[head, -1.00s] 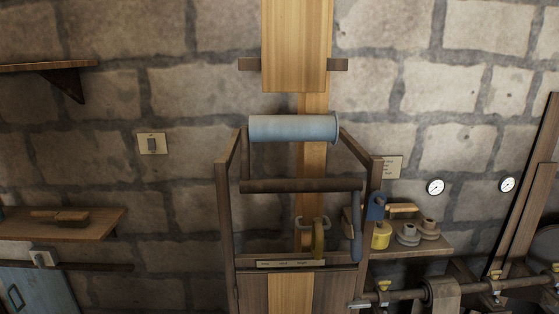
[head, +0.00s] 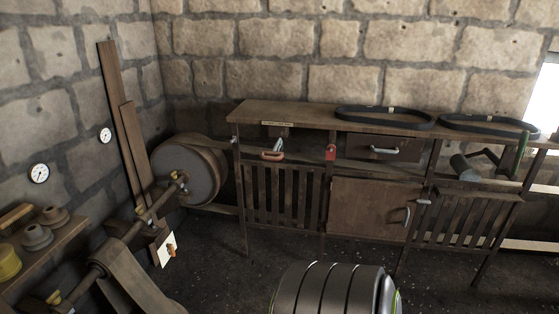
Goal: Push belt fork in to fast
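I cannot make out the belt fork or a mark reading fast in the head view. A shaft (head: 155,207) runs up from the lower left to a large dark round pulley (head: 186,172) near the wall corner. A broad drum or belt (head: 135,272) sits on the shaft's near end. A white plate with a small orange piece (head: 168,249) is beside the shaft. Neither of my grippers is in view.
A ribbed dark cylinder (head: 325,290) is at the bottom middle. Open floor lies before the bench.

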